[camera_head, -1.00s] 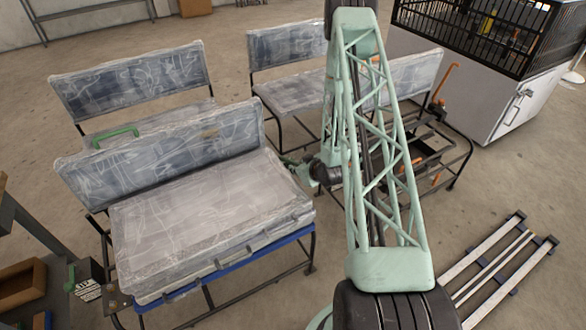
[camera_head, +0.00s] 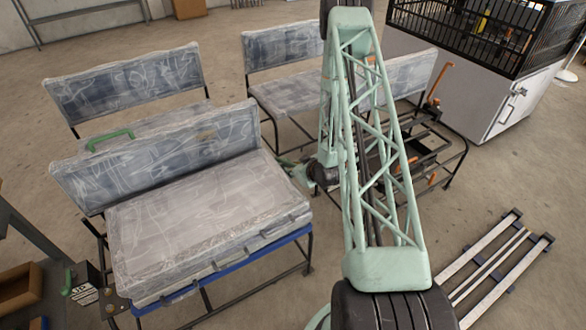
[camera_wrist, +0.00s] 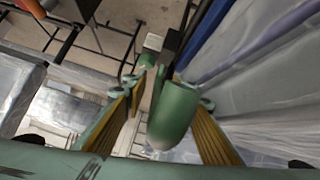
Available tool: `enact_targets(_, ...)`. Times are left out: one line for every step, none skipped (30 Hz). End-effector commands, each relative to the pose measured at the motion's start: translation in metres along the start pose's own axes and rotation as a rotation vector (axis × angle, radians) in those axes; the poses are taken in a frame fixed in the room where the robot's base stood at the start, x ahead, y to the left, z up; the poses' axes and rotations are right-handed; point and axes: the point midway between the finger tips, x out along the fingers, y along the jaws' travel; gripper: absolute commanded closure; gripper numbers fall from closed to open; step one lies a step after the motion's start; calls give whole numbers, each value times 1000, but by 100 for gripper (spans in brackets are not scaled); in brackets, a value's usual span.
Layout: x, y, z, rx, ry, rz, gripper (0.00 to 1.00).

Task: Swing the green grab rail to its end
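A green grab rail (camera_head: 110,139) stands on the top edge of the front seat's backrest, at the left in the head view. My gripper (camera_head: 292,168) is low beside the right end of that front seat, well apart from this rail, and largely hidden by my arm. In the wrist view my gripper (camera_wrist: 168,95) has its two yellow-lined fingers spread. A green rounded bar (camera_wrist: 176,112) on a dark link lies between them, closer to the right finger. I cannot tell whether it is part of a grab rail, or whether a finger touches it.
The wrapped front seat (camera_head: 205,215) has a blue edge below. More wrapped seats (camera_head: 130,85) stand behind. A black cage on a white cabinet (camera_head: 490,90) is at back right. Metal rails (camera_head: 495,265) lie on the floor at right. A small green-handled box (camera_head: 85,285) is at lower left.

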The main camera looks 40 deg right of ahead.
Motion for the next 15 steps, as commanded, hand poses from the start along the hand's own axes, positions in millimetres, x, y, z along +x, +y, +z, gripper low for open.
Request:
enact_targets(-3, 0, 0, 0, -1, 0, 74)
enact_targets(-4, 0, 0, 0, -1, 0, 74)
enact_targets(-7, 0, 0, 1, -1, 0, 74)
enact_targets(-10, 0, 0, 1, -1, 0, 74)
enact_targets(-12, 0, 1, 1, -2, 0, 74)
enact_targets(-16, 0, 1, 2, -2, 0, 74)
enact_targets(-19, 1, 1, 2, -2, 0, 74)
enact_targets(-22, 1, 0, 2, -1, 1, 74)
enact_targets(-26, 1, 0, 2, -1, 1, 74)
enact_targets(-30, 1, 0, 2, -1, 1, 74)
enact_targets(-33, 1, 0, 2, 0, 1, 74)
enact_targets(-37, 1, 0, 2, 0, 1, 74)
enact_targets(-40, 1, 0, 1, 0, 1, 74)
enact_targets(-44, 1, 0, 1, 0, 1, 74)
enact_targets(-48, 0, 0, 1, -1, 0, 74)
